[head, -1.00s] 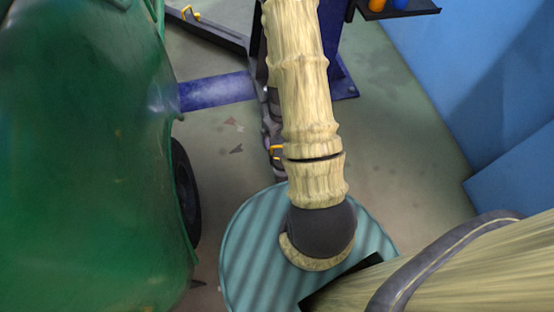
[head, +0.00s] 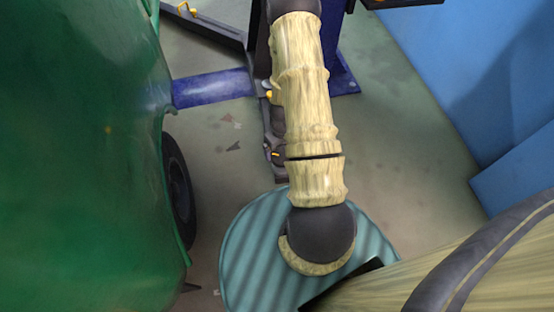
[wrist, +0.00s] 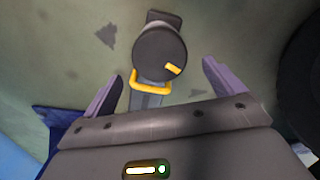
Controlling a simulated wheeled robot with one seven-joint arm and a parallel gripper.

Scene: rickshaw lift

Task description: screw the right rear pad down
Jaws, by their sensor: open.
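A round dark pad (wrist: 160,54) with a yellow mark on its top sits at the end of a grey lift arm (wrist: 146,99) in the wrist view. A yellow loop (wrist: 150,82) stands at the pad's near edge. My gripper (wrist: 163,70) is open, with one finger on each side of the pad and a gap on both sides. I cannot tell the height between the fingers and the pad. In the head view, the lift arm (head: 273,148) shows as a dark strip mostly hidden behind my arm. My gripper is hidden there.
A green vehicle body (head: 75,150) with a dark wheel (head: 178,190) fills the left. A blue lift post base (head: 342,78) stands behind my arm, and a blue beam (head: 212,89) runs left. Blue walls (head: 480,70) close the right. Open floor (head: 405,150) lies between.

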